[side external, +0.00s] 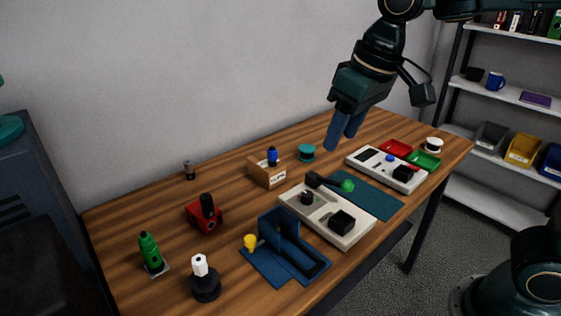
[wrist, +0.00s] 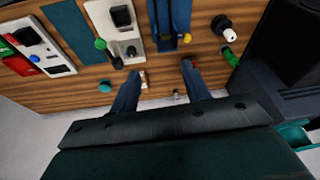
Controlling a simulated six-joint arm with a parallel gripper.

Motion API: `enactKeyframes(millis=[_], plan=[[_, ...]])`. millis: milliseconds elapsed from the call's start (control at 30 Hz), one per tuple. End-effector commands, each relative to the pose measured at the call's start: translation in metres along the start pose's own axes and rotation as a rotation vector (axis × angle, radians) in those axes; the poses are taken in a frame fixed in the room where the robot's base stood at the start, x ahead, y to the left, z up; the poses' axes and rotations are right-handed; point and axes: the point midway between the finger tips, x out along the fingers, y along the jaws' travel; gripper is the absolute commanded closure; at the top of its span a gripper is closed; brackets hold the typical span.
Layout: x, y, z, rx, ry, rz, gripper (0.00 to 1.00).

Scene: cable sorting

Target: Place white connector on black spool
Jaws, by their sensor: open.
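The white connector (side external: 200,264) stands upright on top of the black spool (side external: 205,287) at the table's front left in the side view. In the wrist view the connector (wrist: 228,35) and the spool (wrist: 221,22) show at the upper right. My gripper (side external: 341,135) is open and empty, high above the back middle of the table, well away from the connector and spool. Its two fingers (wrist: 163,70) are spread in the wrist view.
A green bottle (side external: 149,250) and a red block (side external: 204,217) with a black piece stand near the spool. Shelves (side external: 508,92) stand beyond the table's right end.

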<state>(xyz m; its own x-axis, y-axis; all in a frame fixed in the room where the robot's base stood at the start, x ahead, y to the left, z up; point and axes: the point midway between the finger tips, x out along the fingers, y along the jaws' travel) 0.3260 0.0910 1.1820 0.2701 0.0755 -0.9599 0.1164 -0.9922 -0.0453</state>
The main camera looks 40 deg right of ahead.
Motion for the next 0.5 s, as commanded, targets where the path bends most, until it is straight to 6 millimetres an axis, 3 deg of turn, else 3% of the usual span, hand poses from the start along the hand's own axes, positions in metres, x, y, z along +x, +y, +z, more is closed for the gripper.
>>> enactKeyframes(millis=[233, 500], plan=[[-0.018, 0.037, 0.055, 0.037, 0.078, 0.021, 0.53], [-0.019, 0.063, 0.116, 0.071, 0.158, 0.054, 0.53]])
